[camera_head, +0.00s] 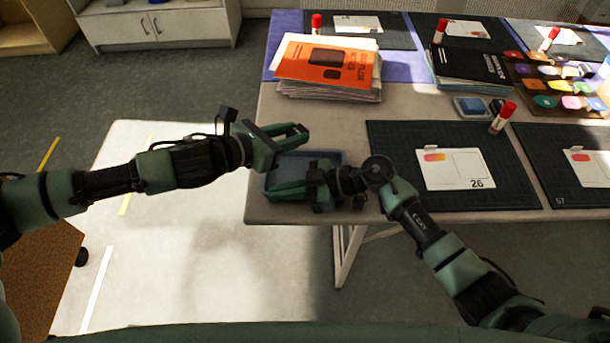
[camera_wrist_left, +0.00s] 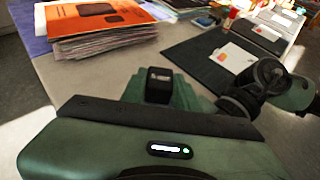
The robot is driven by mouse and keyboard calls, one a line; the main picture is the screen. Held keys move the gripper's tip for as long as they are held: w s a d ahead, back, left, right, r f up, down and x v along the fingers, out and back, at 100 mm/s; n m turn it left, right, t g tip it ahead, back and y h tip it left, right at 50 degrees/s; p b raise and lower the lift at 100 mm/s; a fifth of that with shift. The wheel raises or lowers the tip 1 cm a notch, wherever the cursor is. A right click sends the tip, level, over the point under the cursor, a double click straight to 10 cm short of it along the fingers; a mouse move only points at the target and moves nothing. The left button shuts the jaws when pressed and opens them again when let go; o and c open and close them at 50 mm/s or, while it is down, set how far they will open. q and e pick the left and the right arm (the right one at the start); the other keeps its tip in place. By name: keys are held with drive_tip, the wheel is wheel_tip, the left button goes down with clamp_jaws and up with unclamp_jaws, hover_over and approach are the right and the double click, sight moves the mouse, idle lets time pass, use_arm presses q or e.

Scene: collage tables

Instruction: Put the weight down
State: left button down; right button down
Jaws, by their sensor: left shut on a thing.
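My left gripper (camera_head: 300,134) is over the front left corner of the table, above the far side of a shallow blue-grey tray (camera_head: 332,157). My right gripper (camera_head: 272,191) lies low over the near side of the tray, pointing left. Whether it is open or shut cannot be told. The two grippers are close together, and they hide much of the tray.
A stack of papers with an orange folder (camera_head: 325,62) stands behind the grippers. A dark cutting mat (camera_head: 400,150) with a white card (camera_head: 455,170) lies to the right, with a red-capped glue stick (camera_head: 503,118). The table's front edge (camera_head: 290,221) is close.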

sight(289, 170)
use_arm(q)
drive_tip(key=shift+w+a, duration=0.3)
drive_tip(key=shift+a, duration=0.15)
wheel_tip(289, 170, down, 10)
drive_tip(key=shift+r, duration=0.2)
drive_tip(key=shift+f, duration=0.55)
drive_tip(key=c, duration=1.3)
unclamp_jaws()
drive_tip(key=shift+c, duration=0.2)
drive_tip(key=shift+a+r, duration=0.1)
drive_tip(key=shift+r, duration=0.2)
drive_tip(key=v, duration=1.2)
drive_tip(key=shift+r, duration=0.25)
